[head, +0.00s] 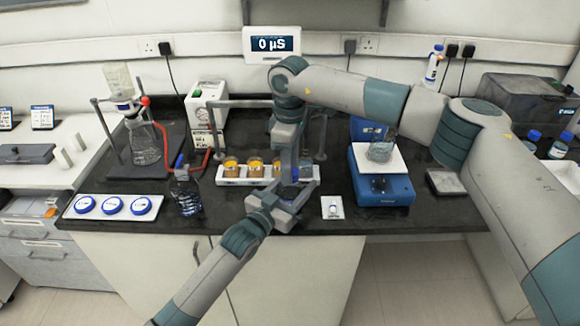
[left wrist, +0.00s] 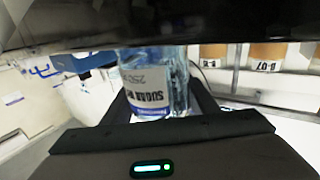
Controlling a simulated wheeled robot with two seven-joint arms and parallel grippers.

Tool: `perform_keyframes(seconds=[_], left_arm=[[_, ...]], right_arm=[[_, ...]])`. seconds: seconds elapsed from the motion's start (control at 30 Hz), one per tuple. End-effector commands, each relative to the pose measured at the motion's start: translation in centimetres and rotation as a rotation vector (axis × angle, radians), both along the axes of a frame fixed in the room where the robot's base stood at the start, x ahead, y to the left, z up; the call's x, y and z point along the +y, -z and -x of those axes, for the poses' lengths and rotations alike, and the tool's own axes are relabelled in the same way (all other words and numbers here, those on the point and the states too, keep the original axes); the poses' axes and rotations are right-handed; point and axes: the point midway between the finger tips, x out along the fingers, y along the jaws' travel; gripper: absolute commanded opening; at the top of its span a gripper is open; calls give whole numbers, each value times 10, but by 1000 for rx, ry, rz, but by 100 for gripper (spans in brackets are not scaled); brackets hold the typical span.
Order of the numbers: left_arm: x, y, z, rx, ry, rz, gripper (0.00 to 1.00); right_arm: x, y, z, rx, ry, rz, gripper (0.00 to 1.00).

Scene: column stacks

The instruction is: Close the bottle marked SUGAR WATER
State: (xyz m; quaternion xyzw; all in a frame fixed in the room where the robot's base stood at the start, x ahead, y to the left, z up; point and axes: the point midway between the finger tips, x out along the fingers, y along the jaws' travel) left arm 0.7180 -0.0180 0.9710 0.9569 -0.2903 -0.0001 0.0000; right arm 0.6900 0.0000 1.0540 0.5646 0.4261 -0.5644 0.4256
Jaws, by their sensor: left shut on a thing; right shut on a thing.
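The bottle marked SUGAR WATER shows in the left wrist view (left wrist: 148,88), clear with a white and blue label that reads upside down. My left gripper (head: 287,203) is shut on it near the bench's front edge. In the head view the grippers mostly cover the bottle. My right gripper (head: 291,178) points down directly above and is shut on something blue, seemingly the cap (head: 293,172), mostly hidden. I cannot tell whether the cap touches the bottle's neck.
A white rack with several orange-filled columns (head: 231,166) stands just behind. A blue stirrer (head: 383,190) carries a beaker (head: 381,150) at right. A small white pad (head: 333,213) lies nearby.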

Motion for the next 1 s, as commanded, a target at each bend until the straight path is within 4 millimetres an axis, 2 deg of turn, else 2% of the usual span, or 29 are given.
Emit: perform_keyframes(seconds=[0.1, 0.13, 0.2, 0.57, 1.0], left_arm=[[0, 1, 0, 2, 0, -1, 0], [0, 1, 0, 2, 0, -1, 0], [0, 1, 0, 2, 0, -1, 0], [0, 1, 0, 2, 0, -1, 0], [0, 1, 0, 2, 0, -1, 0]], right_arm=[[0, -1, -1, -2, -1, -1, 13], [0, -1, -1, -2, -1, -1, 38], [0, -1, -1, -2, -1, 0, 52], [0, -3, 0, -1, -3, -1, 52], [0, -43, 0, -1, -3, -1, 52]])
